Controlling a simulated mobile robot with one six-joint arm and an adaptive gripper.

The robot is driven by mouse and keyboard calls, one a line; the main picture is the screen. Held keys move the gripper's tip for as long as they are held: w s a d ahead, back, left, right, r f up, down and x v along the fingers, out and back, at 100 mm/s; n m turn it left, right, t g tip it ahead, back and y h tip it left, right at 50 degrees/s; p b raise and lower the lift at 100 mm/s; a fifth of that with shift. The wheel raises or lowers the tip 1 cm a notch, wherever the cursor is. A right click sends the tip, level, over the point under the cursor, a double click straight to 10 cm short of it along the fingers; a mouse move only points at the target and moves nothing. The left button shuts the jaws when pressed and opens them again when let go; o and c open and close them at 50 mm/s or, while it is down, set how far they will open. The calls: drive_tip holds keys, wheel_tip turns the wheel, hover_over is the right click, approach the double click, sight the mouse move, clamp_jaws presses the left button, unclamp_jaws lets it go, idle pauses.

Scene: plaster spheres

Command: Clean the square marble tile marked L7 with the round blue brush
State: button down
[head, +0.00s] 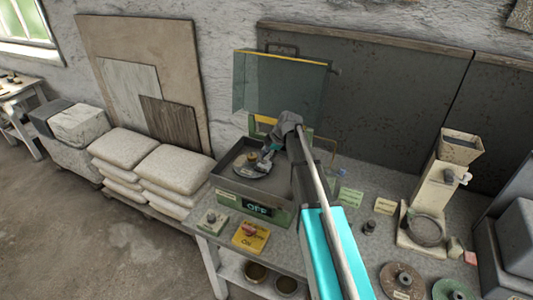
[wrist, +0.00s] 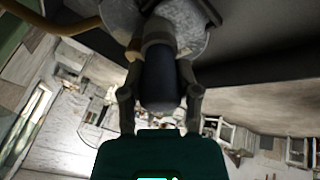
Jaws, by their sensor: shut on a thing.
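My gripper (head: 267,152) is inside the open green box machine, at the end of my arm. The wrist view shows my gripper (wrist: 160,75) shut on a dark blue cylinder (wrist: 160,88). In the head view a round grey disc (head: 247,170) lies in the machine's dark tray beside the gripper. I cannot tell whether the held part is the round blue brush. I cannot make out a square marble tile or the mark L7.
The green machine (head: 226,188) shows OFF on its front, with its lid (head: 280,85) raised behind. A beige stand (head: 430,195) and round discs (head: 402,281) are at right. Stacked sacks (head: 175,170) stand at left.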

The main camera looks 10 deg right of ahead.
drive_tip(key=shift+w+d, duration=0.2)
drive_tip(key=shift+w, duration=0.15)
drive_tip(key=shift+w+d, duration=0.15)
idle(0.3)
idle(0.6)
drive_tip(key=shift+s+a, duration=0.35)
drive_tip(key=shift+s, duration=0.15)
drive_tip(key=shift+s, duration=0.1)
drive_tip(key=shift+s+a, duration=0.35)
drive_tip(key=shift+s, duration=0.05)
idle(0.4)
drive_tip(key=shift+w+d, duration=0.35)
drive_tip(key=shift+w, duration=0.2)
